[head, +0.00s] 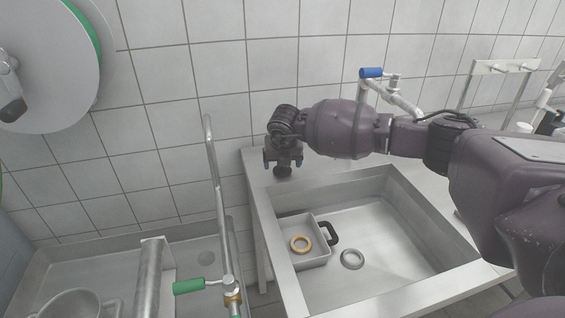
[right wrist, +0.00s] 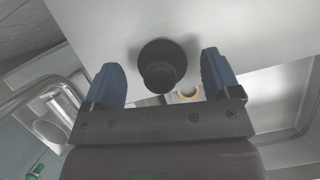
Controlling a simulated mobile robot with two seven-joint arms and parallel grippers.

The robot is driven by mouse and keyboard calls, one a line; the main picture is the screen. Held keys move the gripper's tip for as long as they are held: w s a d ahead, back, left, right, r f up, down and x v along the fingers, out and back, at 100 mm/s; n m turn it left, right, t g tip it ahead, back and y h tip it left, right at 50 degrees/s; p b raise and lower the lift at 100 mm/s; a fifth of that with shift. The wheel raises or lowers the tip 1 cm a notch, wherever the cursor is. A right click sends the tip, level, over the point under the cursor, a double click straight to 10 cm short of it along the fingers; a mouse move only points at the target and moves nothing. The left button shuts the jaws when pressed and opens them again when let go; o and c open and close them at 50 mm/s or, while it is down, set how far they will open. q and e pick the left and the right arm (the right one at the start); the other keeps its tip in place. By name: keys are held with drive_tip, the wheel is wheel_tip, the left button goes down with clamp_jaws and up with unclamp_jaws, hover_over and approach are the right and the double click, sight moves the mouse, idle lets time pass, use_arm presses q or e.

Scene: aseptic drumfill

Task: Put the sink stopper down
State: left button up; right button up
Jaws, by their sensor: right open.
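The sink stopper (right wrist: 160,66) is a black round piece with a knob. In the right wrist view it is between the two blue fingertips of my right gripper (right wrist: 165,80), with a gap on each side. In the head view the stopper (head: 283,171) shows dark below my right gripper (head: 283,160), at the steel counter's back left corner beside the sink. The right gripper is open and points down over it. The stopper appears to stand on the counter. My left gripper is not in view.
The steel sink (head: 400,250) holds a grey tray (head: 312,259) with a brass ring (head: 300,244) and a black handle. A drain (head: 352,259) is beside it. A blue-handled tap (head: 371,72) stands behind. A green-handled valve (head: 188,287) and pipe are at left.

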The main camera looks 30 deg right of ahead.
drive_tip(key=p+v, duration=0.2)
drive_tip(key=v, duration=0.9)
drive_tip(key=shift+r, duration=0.2)
drive_tip(key=shift+s, duration=0.1)
